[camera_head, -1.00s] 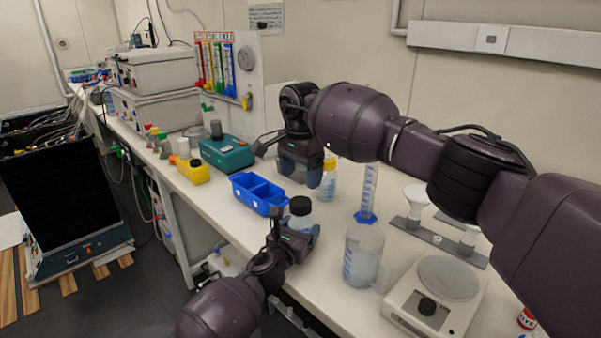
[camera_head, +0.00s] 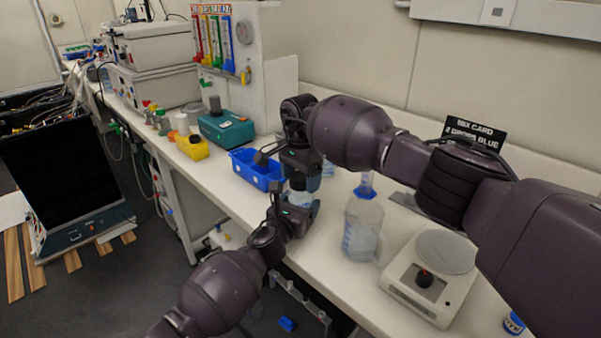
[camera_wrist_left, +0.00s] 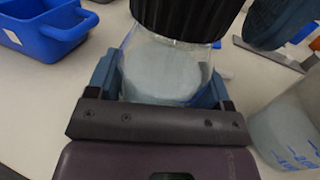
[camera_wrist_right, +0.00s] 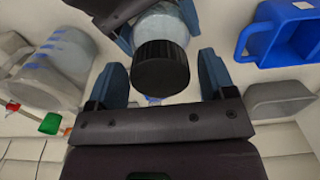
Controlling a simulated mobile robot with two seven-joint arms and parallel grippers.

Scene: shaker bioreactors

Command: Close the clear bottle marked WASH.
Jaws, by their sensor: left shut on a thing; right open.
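A clear bottle (camera_wrist_left: 160,75) with a ribbed black cap (camera_wrist_right: 160,68) stands between the jaws of my left gripper (camera_head: 298,207), which is shut on its body. The cap sits on the bottle's top; how tightly cannot be seen. I cannot read a WASH mark. My right gripper (camera_wrist_right: 163,85) is open, its fingers on either side of the cap with gaps visible. In the head view, my right gripper (camera_head: 301,174) is just above the bottle and hides part of it. One right finger also shows in the left wrist view (camera_wrist_left: 283,20).
A large clear jug (camera_head: 362,229) and a white plate device (camera_head: 432,277) stand to the right. A teal box (camera_head: 226,129) is farther left.

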